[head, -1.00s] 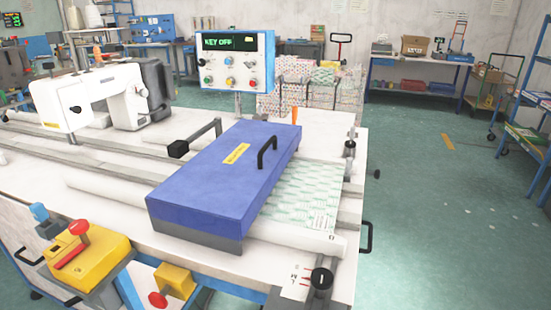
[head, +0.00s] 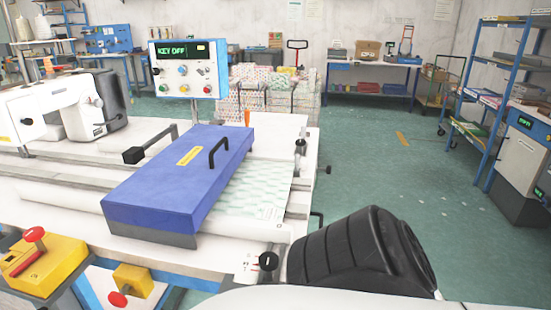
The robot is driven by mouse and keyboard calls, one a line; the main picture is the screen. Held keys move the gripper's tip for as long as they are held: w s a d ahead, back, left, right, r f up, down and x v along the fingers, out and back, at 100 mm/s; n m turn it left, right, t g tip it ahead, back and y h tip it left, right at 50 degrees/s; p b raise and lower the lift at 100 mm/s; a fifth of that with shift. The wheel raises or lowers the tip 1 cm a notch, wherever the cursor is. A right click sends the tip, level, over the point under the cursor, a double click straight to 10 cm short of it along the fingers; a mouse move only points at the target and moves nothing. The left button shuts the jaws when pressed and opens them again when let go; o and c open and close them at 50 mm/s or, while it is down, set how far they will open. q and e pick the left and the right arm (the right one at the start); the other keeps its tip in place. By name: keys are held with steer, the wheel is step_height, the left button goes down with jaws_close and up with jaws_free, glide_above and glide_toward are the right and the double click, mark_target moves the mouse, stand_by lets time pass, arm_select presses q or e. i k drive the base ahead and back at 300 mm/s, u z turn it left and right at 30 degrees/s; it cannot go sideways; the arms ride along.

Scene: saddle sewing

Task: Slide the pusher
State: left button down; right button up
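A sewing table carries a blue box-shaped cover (head: 165,190) with a black handle (head: 218,150) on top and a yellow label. A bar with a black block (head: 134,155) at its end stands beside the blue cover's far left side. I cannot tell which of these parts is the pusher. Pale patterned material (head: 250,190) lies flat along the right side of the blue cover. A black ribbed part and a white link of my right arm show at the bottom right, by the table's front right corner. The fingers of both my grippers are out of view.
A white sewing machine (head: 70,105) stands at the left. A control panel (head: 188,70) reads KEY OFF. A yellow box with a red lever (head: 42,262) and a black knob (head: 268,262) sit at the front. The floor (head: 390,170) right of the table is clear.

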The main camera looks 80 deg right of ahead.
mark_target(297, 171)
steer(key=k, duration=0.65)
steer(key=z, duration=0.7)
